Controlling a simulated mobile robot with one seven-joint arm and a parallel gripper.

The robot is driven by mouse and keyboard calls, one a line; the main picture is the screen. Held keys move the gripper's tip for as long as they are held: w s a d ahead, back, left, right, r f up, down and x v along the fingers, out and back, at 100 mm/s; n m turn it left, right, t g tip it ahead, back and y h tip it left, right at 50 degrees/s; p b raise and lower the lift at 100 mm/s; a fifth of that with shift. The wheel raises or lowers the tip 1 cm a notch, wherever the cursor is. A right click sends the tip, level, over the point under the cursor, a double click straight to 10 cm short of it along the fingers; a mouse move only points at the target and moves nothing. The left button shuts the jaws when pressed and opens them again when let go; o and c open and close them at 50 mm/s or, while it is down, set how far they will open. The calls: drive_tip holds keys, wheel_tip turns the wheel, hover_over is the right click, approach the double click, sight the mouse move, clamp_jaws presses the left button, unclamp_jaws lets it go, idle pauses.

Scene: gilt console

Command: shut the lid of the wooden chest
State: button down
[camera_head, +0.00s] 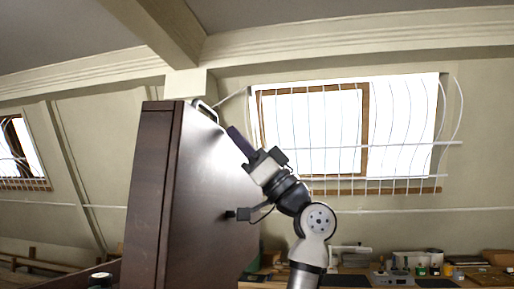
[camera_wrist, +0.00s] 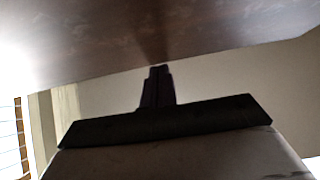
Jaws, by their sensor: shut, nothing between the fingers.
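The lid of the wooden chest (camera_head: 200,190) is a large dark brown panel. It stands raised and nearly upright left of centre in the head view, with its narrow edge (camera_head: 152,200) on the left. My gripper (camera_head: 233,133) is at the upper right part of the lid's broad face, with its fingers shut and empty. In the wrist view the closed fingers (camera_wrist: 158,72) point at the brown wood surface (camera_wrist: 150,40). The tips are at or very near it; I cannot tell whether they touch. The chest's body is mostly out of view below.
A pale metal handle-like piece (camera_head: 206,109) shows at the lid's top. A workbench with a dark mat (camera_head: 345,281) and small jars (camera_head: 434,270) stands behind at the lower right. A barred window (camera_head: 345,130) is in the wall behind my arm.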

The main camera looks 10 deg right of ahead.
drive_tip(key=w+a+f+g+h, duration=0.1)
drive_tip(key=w+a+h, duration=0.2)
drive_tip(key=a, duration=0.6)
drive_tip(key=w+a+f+g+h, duration=0.1)
drive_tip(key=w+a+g+h, duration=0.1)
drive_tip(key=a, duration=0.7)
drive_tip(key=w+a+f+g+h, duration=0.1)
drive_tip(key=w+a+h, duration=0.4)
drive_tip(key=a, duration=0.5)
drive_tip(key=shift+w+f, duration=0.2)
drive_tip(key=shift+w, duration=0.6)
drive_tip(key=shift+d, duration=0.1)
drive_tip(key=b+v, duration=0.1)
drive_tip(key=v, duration=1.2)
drive_tip(key=shift+d+b, duration=0.35)
drive_tip(key=shift+d, duration=0.05)
drive_tip(key=shift+r, duration=0.1)
